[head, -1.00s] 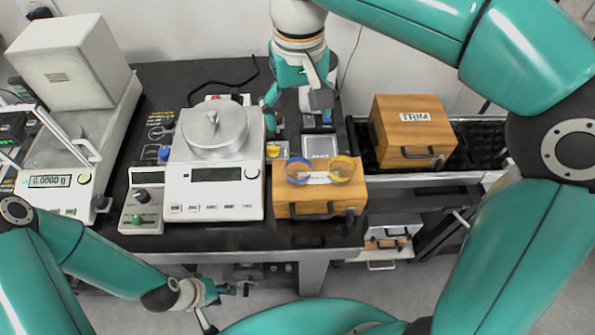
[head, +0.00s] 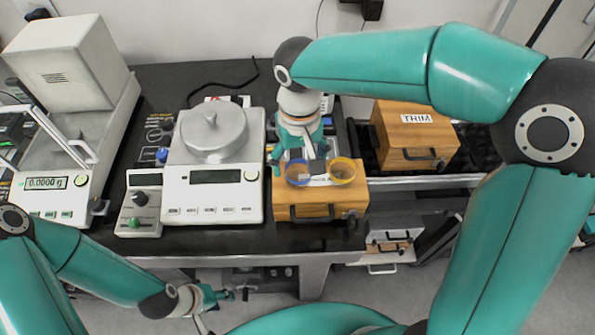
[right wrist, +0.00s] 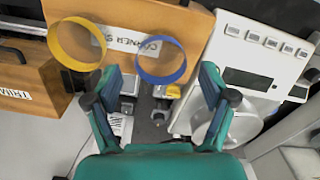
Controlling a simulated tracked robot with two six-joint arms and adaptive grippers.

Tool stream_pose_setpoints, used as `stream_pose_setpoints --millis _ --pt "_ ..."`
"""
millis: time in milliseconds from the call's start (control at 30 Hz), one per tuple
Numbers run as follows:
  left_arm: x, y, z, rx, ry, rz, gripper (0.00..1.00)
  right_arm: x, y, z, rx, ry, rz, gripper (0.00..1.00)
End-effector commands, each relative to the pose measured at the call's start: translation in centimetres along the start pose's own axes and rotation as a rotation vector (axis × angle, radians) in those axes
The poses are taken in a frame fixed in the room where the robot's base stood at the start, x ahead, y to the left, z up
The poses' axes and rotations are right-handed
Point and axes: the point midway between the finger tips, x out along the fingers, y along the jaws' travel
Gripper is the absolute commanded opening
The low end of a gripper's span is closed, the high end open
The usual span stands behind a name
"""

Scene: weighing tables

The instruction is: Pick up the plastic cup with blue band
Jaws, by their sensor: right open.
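The plastic cup with blue band (head: 298,181) stands at the left on top of a wooden box (head: 335,207). Its body is clear and hard to see; in the right wrist view its blue band (right wrist: 163,79) shows as a ring. My right gripper (head: 298,164) is open and empty, just behind and above this cup. In the right wrist view the two fingers of my right gripper (right wrist: 160,84) spread to either side of the blue band, which lies ahead of them. My left gripper (head: 228,294) is low in front of the table, away from the cups; its jaws are too small to judge.
A cup with a yellow band (head: 343,181) stands close to the right on the same box. A balance (head: 211,193) stands left of the box. A wooden box marked TRIM (head: 413,130) stands at the right. A wall is behind.

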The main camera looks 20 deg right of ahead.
Motion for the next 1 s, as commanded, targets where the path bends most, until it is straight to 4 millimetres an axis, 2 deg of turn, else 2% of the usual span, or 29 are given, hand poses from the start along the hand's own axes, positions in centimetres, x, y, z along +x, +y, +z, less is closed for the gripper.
stream_pose_setpoints --millis 233,533,567,833,1000 --pt "-0.5 0.2 0.0 0.000 0.000 0.000 0.40 3.4 0.0 0.1 0.000 -0.004 0.001 0.83" --pt "-0.4 0.2 0.0 0.000 0.000 0.000 0.40 4.0 -0.1 0.0 0.000 -0.001 0.000 0.83" --pt "-0.4 0.2 0.0 0.000 0.000 0.000 0.40 4.0 -0.1 0.0 0.000 -0.001 0.000 0.80" --pt "-0.4 0.2 0.0 0.000 0.000 0.000 0.40 4.0 -0.1 0.0 0.000 -0.001 0.000 0.34" --pt "-0.4 0.2 0.0 0.000 0.000 0.000 0.40 4.0 -0.1 0.0 0.000 -0.001 0.000 0.32"
